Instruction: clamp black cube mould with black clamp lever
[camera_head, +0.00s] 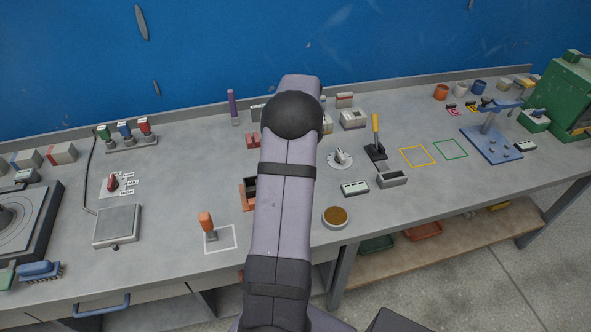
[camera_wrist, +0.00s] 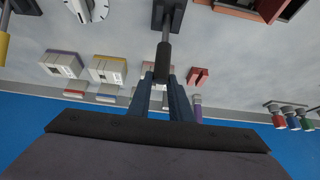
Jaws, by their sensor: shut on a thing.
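My gripper (camera_wrist: 164,80) is shut on the black grip of a lever (camera_wrist: 163,60) in the wrist view. The lever's grey shaft runs up the picture to a dark base (camera_wrist: 168,16) on the bench. In the head view my arm hides the gripper and this lever. A dark open box (camera_head: 250,187), which looks like the black cube mould, sits in a reddish-brown holder (camera_head: 246,205) just left of my arm. The holder is cut off at the top right of the wrist view (camera_wrist: 240,12). Whether the mould is clamped I cannot tell.
A yellow-handled lever (camera_head: 376,124) stands right of my arm, near a round dial (camera_head: 340,159) and a grey open box (camera_head: 392,178). An orange-handled tool (camera_head: 207,224) stands front left. Small blocks line the back. Bare bench lies around the yellow and green outlines (camera_head: 450,149).

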